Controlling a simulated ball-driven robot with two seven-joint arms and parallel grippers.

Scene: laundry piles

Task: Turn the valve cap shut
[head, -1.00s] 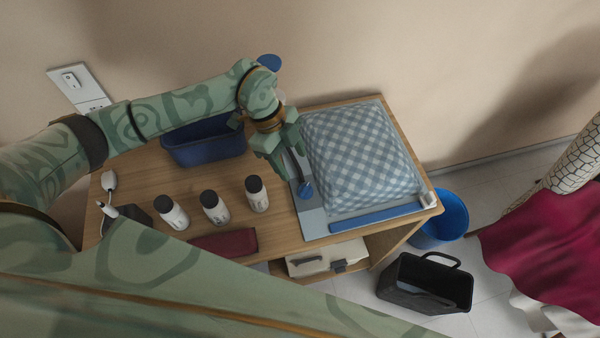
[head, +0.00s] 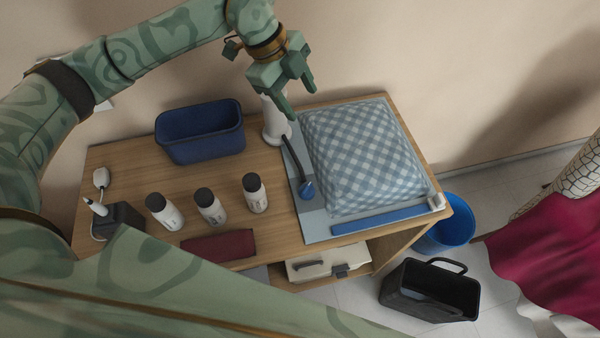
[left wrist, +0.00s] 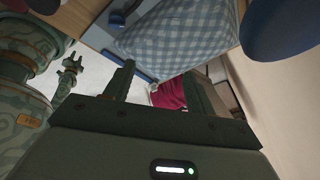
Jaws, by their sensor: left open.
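A blue valve cap (head: 307,190) sits at the left border of a clear bag around a blue-checked pillow (head: 362,155). A dark strip (head: 291,158) runs up from the cap. The cap also shows small at the top of the left wrist view (left wrist: 116,20). My left gripper (head: 301,103) is open and empty above the back edge of the table, behind the cap and apart from it. Its two fingers show apart in the left wrist view. My right gripper (left wrist: 70,70) shows small at the left there; its jaw state is unclear.
The wooden table (head: 278,222) also holds a blue bin (head: 200,133), several white bottles, a dark red folded cloth (head: 218,247) and a white stand (head: 277,125) near my left gripper. A blue bucket (head: 447,232) and black basket (head: 428,290) stand on the floor.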

